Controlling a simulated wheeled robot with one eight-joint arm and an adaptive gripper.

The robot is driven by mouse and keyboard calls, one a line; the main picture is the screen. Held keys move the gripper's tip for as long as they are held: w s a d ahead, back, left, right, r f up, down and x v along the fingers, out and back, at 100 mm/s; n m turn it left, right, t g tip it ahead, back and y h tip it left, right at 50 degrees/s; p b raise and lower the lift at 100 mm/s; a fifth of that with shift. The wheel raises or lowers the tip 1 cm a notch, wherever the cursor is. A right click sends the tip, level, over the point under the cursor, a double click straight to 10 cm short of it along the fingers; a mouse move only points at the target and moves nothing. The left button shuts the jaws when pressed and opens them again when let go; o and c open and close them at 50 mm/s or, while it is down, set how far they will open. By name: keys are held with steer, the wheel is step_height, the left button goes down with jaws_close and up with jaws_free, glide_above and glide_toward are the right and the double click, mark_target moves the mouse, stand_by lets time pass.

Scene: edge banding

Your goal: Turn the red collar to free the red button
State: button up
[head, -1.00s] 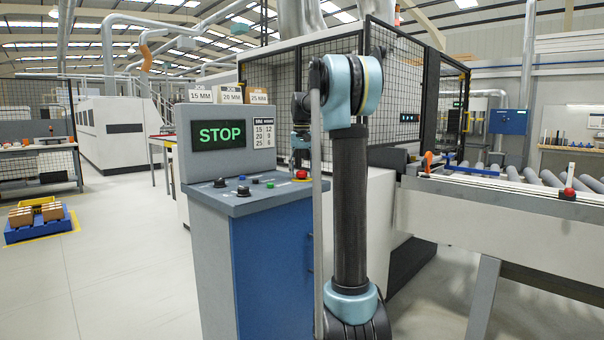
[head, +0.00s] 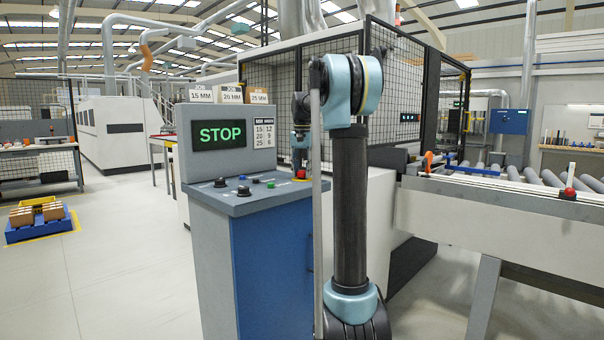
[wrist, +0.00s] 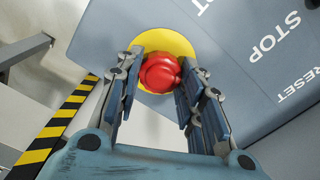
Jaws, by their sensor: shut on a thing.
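The red button with its red collar (wrist: 160,73) sits on a yellow disc (wrist: 183,44) on the grey control panel in the wrist view. The collar and button look like one red round piece from here. My gripper (wrist: 159,77) has one finger on each side of the red piece and is shut on it. In the head view my gripper (head: 300,160) points down at the right end of the console top.
The console (head: 255,200) has a screen reading STOP (head: 219,134) and several small knobs and buttons left of my gripper. A roller conveyor (head: 490,215) with another red button (head: 568,193) stands to the right. A mesh guard is behind.

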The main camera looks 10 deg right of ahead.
steer(key=shift+a+m, duration=0.1)
steer(key=shift+m, duration=1.1)
steer(key=o, duration=1.1)
steer(key=shift+a, duration=0.1)
steer(key=shift+r, duration=0.2)
step_height(320, 180, up, 12)
steer(key=shift+w+f, duration=0.1)
steer(key=shift+f, duration=0.15)
